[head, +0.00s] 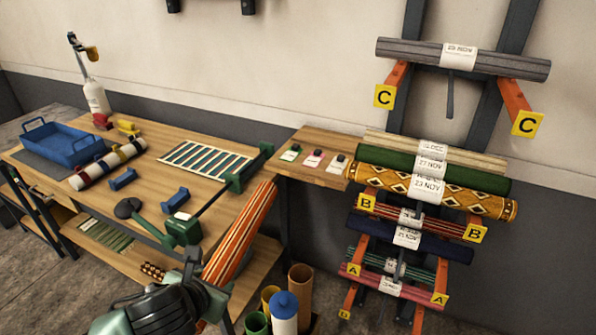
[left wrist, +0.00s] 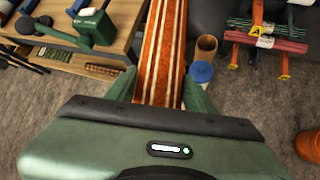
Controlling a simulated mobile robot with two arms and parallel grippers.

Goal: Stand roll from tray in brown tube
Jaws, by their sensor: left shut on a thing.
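My left gripper (head: 200,280) is shut on an orange, red and cream striped roll (head: 243,235). The roll is tilted in the head view, its upper end near the bench's right end. In the left wrist view the roll (left wrist: 163,45) runs between the two fingers. Its lower end is hidden by my gripper. The brown tube (head: 299,292) stands open on the floor, right of the roll and apart from it. It also shows in the left wrist view (left wrist: 206,50). A blue tray (head: 58,148) sits on the bench at the left. My right gripper is not in view.
Beside the brown tube stand a white tube with a blue top (head: 285,310), a yellow tube (head: 270,296) and a green tube (head: 256,322). The bench (head: 215,205) holds tools and a multicoloured roll (head: 108,165). A rack of rolls (head: 435,190) stands at right.

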